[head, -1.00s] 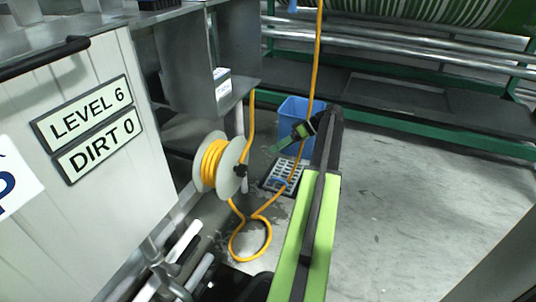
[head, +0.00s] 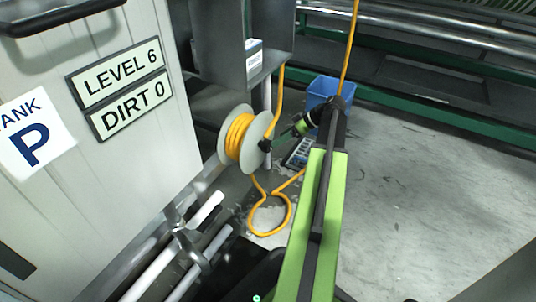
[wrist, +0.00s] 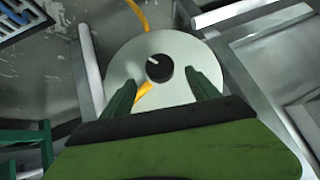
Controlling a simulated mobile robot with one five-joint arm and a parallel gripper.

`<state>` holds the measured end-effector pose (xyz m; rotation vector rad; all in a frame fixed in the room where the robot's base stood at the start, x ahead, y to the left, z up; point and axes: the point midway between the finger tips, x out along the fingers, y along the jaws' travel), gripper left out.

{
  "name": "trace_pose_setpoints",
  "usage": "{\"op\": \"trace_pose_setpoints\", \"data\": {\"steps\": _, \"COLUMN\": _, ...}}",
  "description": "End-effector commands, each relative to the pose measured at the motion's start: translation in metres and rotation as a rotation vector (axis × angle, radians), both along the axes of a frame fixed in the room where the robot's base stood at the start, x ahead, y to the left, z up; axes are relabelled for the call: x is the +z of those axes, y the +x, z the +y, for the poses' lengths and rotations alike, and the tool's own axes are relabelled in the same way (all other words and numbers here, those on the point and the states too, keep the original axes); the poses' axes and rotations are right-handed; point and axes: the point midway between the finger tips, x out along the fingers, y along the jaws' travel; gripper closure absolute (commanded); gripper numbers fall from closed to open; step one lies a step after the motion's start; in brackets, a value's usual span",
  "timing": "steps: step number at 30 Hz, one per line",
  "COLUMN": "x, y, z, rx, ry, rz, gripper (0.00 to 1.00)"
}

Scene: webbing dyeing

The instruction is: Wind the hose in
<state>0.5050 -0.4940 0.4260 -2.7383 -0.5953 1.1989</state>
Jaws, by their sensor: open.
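The hose reel (head: 228,140) has pale round side plates with yellow hose (head: 240,135) wound between them. More hose lies in a loop on the floor below, and a length rises at the upper right. A black knob (head: 265,146) is on the reel's near plate. My gripper (head: 274,144) is at the reel's right side, close to the knob. In the wrist view, my open gripper (wrist: 163,88) has its green fingers apart, one on each side below the black knob (wrist: 160,68). I cannot tell whether they touch the plate.
The white tank panel (head: 120,170), reading "LEVEL 6" and "DIRT 0", stands at left. White pipes (head: 200,215) run low beside it. Open floor (head: 420,180) lies at right.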

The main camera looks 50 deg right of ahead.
Motion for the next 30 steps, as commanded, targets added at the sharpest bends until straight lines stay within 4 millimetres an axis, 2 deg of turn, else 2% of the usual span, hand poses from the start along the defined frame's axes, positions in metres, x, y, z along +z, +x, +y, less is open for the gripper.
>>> {"op": "trace_pose_setpoints", "data": {"steps": 1, "x": -0.018, "y": 0.008, "z": 0.006, "rx": 0.001, "ry": 0.0, "rz": 0.0, "gripper": 0.3}}
{"op": "trace_pose_setpoints", "data": {"steps": 9, "x": -0.05, "y": 0.04, "z": 0.026, "rx": 0.001, "ry": 0.001, "rz": 0.0, "gripper": 0.3}}
{"op": "trace_pose_setpoints", "data": {"steps": 21, "x": -0.053, "y": 0.048, "z": 0.03, "rx": -0.001, "ry": 0.001, "rz": -0.001, "gripper": 0.3}}
{"op": "trace_pose_setpoints", "data": {"steps": 23, "x": -0.053, "y": 0.048, "z": 0.03, "rx": -0.001, "ry": 0.001, "rz": 0.0, "gripper": 0.35}}
{"op": "trace_pose_setpoints", "data": {"steps": 30, "x": -0.053, "y": 0.048, "z": 0.03, "rx": 0.0, "ry": 0.001, "rz": 0.0, "gripper": 0.67}}
